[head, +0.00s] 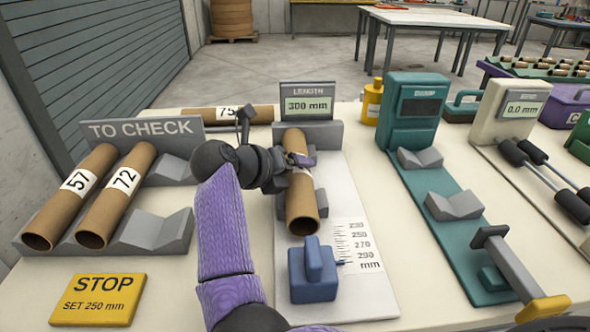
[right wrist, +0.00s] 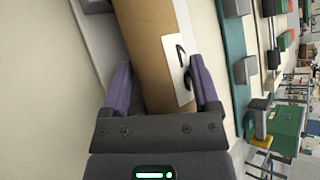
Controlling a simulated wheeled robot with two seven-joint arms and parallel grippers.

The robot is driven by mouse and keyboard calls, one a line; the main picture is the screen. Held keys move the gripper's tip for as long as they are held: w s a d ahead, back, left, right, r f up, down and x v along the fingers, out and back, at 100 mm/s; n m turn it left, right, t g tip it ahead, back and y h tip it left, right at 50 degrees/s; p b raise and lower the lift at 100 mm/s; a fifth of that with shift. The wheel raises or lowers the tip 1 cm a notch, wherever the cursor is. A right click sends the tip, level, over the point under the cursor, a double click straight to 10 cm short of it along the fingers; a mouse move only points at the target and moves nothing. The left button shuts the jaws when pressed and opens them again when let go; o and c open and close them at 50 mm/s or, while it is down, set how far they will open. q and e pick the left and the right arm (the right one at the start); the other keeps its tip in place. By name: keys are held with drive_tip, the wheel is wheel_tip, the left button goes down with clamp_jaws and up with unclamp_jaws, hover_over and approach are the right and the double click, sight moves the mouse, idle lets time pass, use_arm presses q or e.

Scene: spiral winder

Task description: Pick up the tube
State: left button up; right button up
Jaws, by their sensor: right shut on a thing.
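A brown cardboard tube (head: 300,205) with a white label lies along the length gauge (head: 375,290). My right gripper (head: 290,163) is shut on this tube around its middle. In the right wrist view the purple fingers (right wrist: 162,88) sit on both sides of the tube (right wrist: 145,45), with part of its label showing. I cannot tell whether the tube touches its supports. The tube's near end is just behind the blue stop block (head: 313,272). The gauge display (head: 307,104) reads 300 mm. My left gripper is not in view.
The TO CHECK rack (head: 165,225) holds tubes marked 57 (head: 62,205) and 72 (head: 115,195), with one free cradle. Another tube (head: 195,113) lies behind it. A yellow STOP card (head: 98,300) says SET 250 mm. A green device (head: 410,105) stands right of the gauge.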

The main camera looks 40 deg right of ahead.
drive_tip(key=p+v, duration=0.1)
drive_tip(key=v, duration=0.2)
drive_tip(key=shift+a+r+p, duration=0.1)
drive_tip(key=shift+r+p, duration=0.25)
drive_tip(key=shift+r, duration=0.2)
clamp_jaws()
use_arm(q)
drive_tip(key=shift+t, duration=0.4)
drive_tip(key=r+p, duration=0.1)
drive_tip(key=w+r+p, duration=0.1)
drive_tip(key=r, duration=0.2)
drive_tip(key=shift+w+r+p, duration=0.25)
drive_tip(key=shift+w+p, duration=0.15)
use_arm(e)
drive_tip(key=f+v, duration=0.1)
drive_tip(key=v, duration=1.1)
drive_tip(key=shift+a, duration=0.25)
drive_tip(key=shift+s+f, duration=0.1)
